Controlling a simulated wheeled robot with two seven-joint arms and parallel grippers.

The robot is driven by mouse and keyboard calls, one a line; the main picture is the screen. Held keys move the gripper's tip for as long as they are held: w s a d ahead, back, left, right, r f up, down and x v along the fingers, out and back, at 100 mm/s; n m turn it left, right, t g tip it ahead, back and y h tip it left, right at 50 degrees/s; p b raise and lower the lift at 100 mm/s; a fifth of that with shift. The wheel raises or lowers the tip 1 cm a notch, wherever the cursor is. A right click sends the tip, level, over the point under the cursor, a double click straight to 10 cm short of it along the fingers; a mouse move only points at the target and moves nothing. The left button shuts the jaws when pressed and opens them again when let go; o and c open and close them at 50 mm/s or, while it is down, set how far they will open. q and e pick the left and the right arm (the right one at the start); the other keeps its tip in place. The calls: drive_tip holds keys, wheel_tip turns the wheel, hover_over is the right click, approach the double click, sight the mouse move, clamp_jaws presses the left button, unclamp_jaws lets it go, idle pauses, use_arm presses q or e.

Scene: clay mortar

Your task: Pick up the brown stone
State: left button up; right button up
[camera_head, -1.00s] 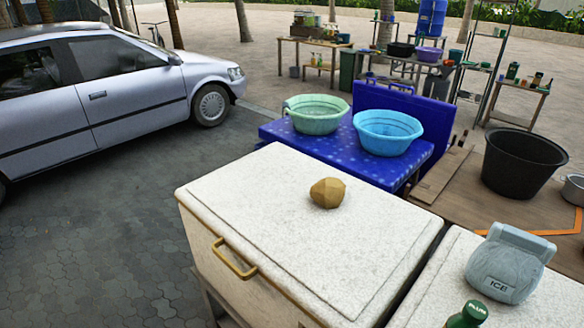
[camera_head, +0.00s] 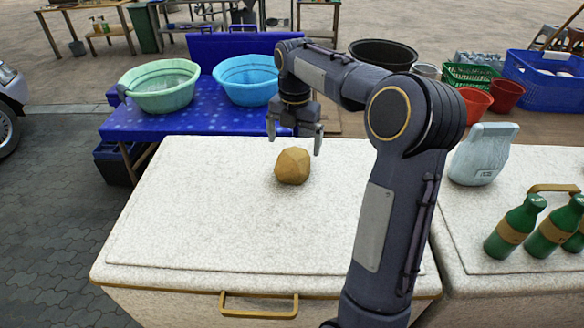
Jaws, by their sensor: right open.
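The brown stone (camera_head: 292,166), a rounded yellowish-brown lump, sits on the white speckled lid of a chest (camera_head: 190,220), towards its back right. My right gripper (camera_head: 294,142) hangs just above and behind the stone, fingers pointing down. Its two fingers are spread apart, with nothing between them. In the picture the fingertips show just above the stone's top; the exact gap cannot be told. My left gripper is not in view.
Behind the chest, a blue table (camera_head: 170,125) holds a green basin (camera_head: 158,85) and a blue basin (camera_head: 246,79). To the right, a second white chest bears a grey ice bag (camera_head: 483,154) and green bottles (camera_head: 515,227). My right arm crosses above the lid's right side.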

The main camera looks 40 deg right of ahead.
sight(293, 154)
drive_tip(key=shift+w+d+f+n, duration=0.2)
drive_tip(key=shift+w+f+n, duration=0.1)
drive_tip(key=shift+f, duration=0.05)
wheel_tip(293, 154, down, 8)
drive_tip(key=shift+w+r+p, duration=0.1)
drive_tip(key=shift+r+p, duration=0.15)
drive_tip(key=shift+p, duration=0.35)
drive_tip(key=c, duration=1.8)
drive_tip(key=shift+r, duration=0.15)
drive_tip(key=shift+c, duration=1.2)
